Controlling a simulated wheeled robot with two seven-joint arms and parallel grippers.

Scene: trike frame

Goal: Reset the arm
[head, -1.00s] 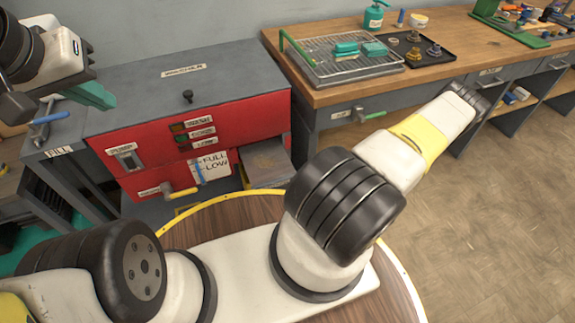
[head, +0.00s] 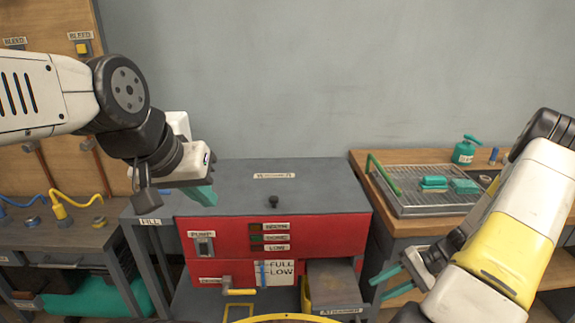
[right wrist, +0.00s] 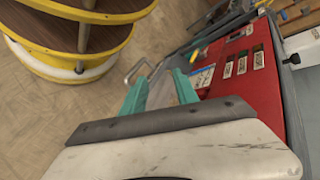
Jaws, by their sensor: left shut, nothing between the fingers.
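My left gripper (head: 203,192) has teal fingers and hangs in the air in front of the left part of the grey-topped machine; its fingers are together and hold nothing. My right gripper (head: 385,284) is at the lower right in the head view, beside the open drawer on the machine's right. In the right wrist view its two teal fingers (right wrist: 160,90) stand apart with nothing between them. My right arm (head: 510,230) comes in from the right, and my left arm (head: 80,90) from the left.
The red-fronted washer (head: 275,238) has an open grey tray (head: 333,283) at its lower right. A wooden bench (head: 400,159) on the right carries a wire rack (head: 415,205) and a green bottle (head: 465,150). A grey bench (head: 60,238) stands at the left. A round yellow-rimmed stand (right wrist: 85,45) shows in the right wrist view.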

